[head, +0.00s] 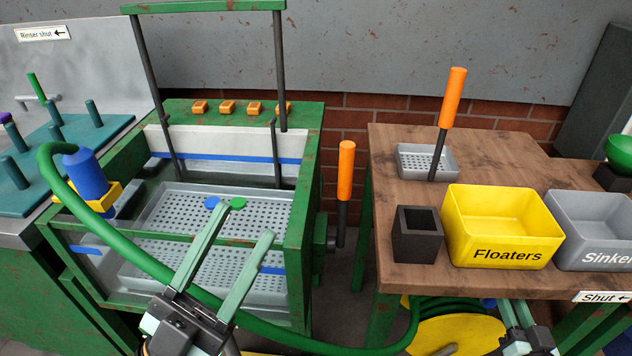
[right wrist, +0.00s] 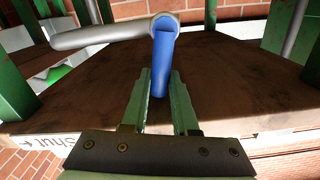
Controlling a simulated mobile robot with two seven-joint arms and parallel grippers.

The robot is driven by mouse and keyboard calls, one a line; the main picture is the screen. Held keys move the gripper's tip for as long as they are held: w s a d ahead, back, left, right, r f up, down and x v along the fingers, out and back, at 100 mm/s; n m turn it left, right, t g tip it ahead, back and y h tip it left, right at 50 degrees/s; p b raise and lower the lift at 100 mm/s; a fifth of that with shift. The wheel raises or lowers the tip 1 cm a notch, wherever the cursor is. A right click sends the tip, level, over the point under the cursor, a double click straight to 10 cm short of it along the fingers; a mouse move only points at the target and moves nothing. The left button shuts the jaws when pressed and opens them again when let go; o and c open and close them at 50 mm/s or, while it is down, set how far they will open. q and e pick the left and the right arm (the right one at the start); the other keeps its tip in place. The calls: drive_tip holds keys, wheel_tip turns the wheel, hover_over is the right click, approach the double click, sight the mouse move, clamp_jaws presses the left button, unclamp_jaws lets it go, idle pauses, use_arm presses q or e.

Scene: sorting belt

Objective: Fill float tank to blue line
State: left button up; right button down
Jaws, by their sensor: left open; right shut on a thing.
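The float tank (head: 303,200) is a green frame with clear walls and a blue line (head: 230,158) around it. A grey perforated tray (head: 160,207) is inside; a water level is hard to make out. A blue nozzle (head: 86,172) on a green hose (head: 150,262) sits in a yellow holder (head: 97,203) at the tank's left corner. My left gripper (head: 247,219) is open and empty, in front of the tank. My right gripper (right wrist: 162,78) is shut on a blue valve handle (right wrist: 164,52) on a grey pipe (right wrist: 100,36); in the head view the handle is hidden.
A blue disc (head: 212,203) and a green disc (head: 238,203) show above the tray. The wooden table (head: 400,280) at right holds a yellow Floaters bin (head: 500,205) and a grey Sinkers bin (head: 590,220). Orange-handled levers (head: 346,170) stand nearby. A hose reel (head: 455,335) is below.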

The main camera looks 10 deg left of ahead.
drive_tip(key=shift+a+f, duration=0.1)
drive_tip(key=a+n+p, duration=0.1)
drive_tip(key=n+p, duration=0.1)
drive_tip(key=shift+s+a+n, duration=0.1)
drive_tip(key=shift+a+n, duration=0.05)
drive_tip(key=shift+n, duration=0.25)
drive_tip(key=shift+c, duration=2)
unclamp_jaws()
drive_tip(key=s+p, duration=0.3)
drive_tip(key=s, duration=0.5)
drive_tip(key=shift+d, duration=0.4)
